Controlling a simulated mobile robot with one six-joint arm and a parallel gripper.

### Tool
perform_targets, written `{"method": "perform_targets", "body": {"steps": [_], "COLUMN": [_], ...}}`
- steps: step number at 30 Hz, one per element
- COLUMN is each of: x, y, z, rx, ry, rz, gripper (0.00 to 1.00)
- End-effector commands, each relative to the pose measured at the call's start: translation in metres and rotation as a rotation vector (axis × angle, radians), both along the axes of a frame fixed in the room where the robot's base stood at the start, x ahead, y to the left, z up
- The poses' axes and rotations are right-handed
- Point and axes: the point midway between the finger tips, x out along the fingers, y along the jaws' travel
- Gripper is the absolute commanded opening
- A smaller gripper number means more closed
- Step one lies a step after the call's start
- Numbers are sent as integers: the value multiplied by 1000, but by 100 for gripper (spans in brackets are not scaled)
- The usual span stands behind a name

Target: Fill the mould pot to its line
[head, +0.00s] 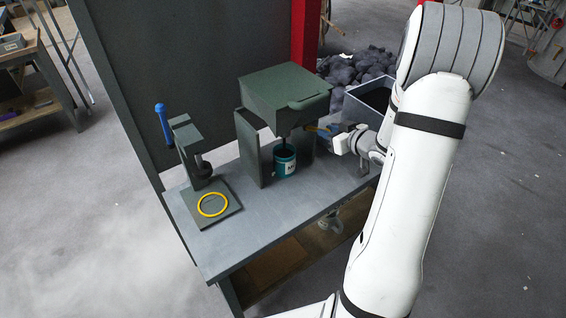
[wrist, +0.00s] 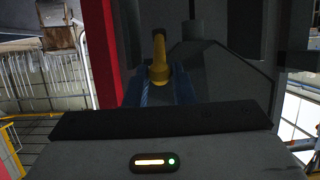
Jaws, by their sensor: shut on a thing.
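The mould pot (head: 284,161) is a teal cup with a white label. It stands upright on the grey bench under the dark green hopper (head: 284,92). A narrow dark shape reaches from the hopper's outlet down to the pot's mouth; I cannot tell whether it is spout or falling material. The fill line and the level inside cannot be made out. My gripper (head: 328,130) is at the hopper's right side, above and right of the pot. In the wrist view, its blue fingers (wrist: 160,92) are shut on a yellow lever (wrist: 160,60).
A press (head: 190,150) with a blue handle (head: 163,120) and a yellow ring (head: 212,204) stands at the bench's left. A grey open bin (head: 362,104) and a dark rubble heap (head: 350,68) lie behind my gripper. The bench front (head: 262,219) is clear.

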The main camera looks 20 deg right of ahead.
Motion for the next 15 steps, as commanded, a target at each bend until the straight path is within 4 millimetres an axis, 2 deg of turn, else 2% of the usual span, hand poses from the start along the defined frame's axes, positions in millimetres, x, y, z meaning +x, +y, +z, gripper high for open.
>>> {"method": "perform_targets", "body": {"steps": [5,15], "x": [-2,-8], "y": [0,-2], "z": [-8,-39], "rx": [2,2], "ry": [6,6], "rz": [1,2], "gripper": [8,8]}}
